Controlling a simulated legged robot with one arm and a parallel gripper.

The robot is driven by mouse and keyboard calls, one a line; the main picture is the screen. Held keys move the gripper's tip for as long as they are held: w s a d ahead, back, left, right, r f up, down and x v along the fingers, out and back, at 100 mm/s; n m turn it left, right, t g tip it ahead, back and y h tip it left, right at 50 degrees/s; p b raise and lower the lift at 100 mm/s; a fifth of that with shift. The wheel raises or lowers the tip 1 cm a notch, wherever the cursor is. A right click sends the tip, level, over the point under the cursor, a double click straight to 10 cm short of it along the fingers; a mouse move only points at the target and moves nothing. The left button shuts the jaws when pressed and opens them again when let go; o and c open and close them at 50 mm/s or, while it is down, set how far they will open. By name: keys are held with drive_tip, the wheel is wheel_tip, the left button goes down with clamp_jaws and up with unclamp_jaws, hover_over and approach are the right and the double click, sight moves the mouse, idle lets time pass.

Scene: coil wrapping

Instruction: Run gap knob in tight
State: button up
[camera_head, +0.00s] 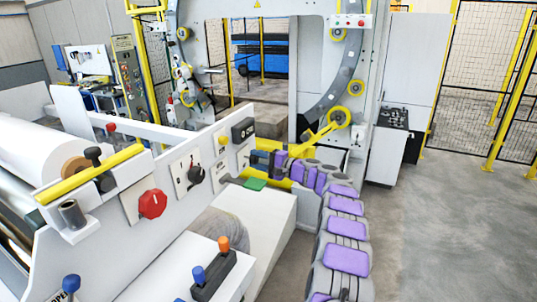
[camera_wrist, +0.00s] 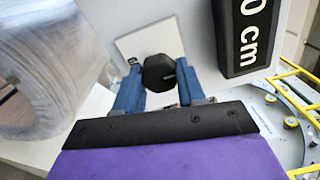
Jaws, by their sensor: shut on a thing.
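A black faceted gap knob (camera_wrist: 158,73) stands on a white square plate (camera_wrist: 135,45) in the middle of the wrist view. The two blue fingers of my gripper (camera_wrist: 157,82) are shut on it, one at each side. In the head view my gripper (camera_head: 258,159) reaches the right end of the white machine panel, below a black display (camera_head: 243,129). The display also shows in the wrist view (camera_wrist: 248,38), with "0 cm" readable. The gap knob cannot be made out in the head view.
The panel also carries a black knob (camera_head: 195,175), a red knob (camera_head: 152,204) and a yellow-topped button (camera_head: 221,139). A clear-wrapped roll (camera_wrist: 50,65) is at the left of the wrist view. A ring frame with yellow rollers (camera_head: 339,117) stands behind. Grey floor is free at right.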

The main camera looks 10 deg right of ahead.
drive_tip(key=shift+s+a+r+m+p, duration=0.15)
drive_tip(key=shift+a+m+p, duration=0.15)
drive_tip(key=shift+m, duration=0.3)
drive_tip(key=shift+w+a+r+m+p, duration=0.1)
drive_tip(key=shift+a+r+m+p, duration=0.1)
drive_tip(key=shift+m+p, duration=0.3)
drive_tip(key=shift+m, duration=0.5)
drive_tip(key=shift+d+f, duration=0.1)
drive_tip(key=shift+d, duration=0.05)
drive_tip(key=o, duration=1)
drive_tip(key=shift+o, duration=0.3)
drive_tip(key=shift+d, duration=0.1)
drive_tip(key=shift+f+m, duration=0.1)
drive_tip(key=shift+m, duration=0.2)
drive_tip(key=b+v, duration=0.2)
drive_tip(key=v, duration=1.5)
drive_tip(key=shift+s+d, duration=0.2)
drive_tip(key=shift+s, duration=0.1)
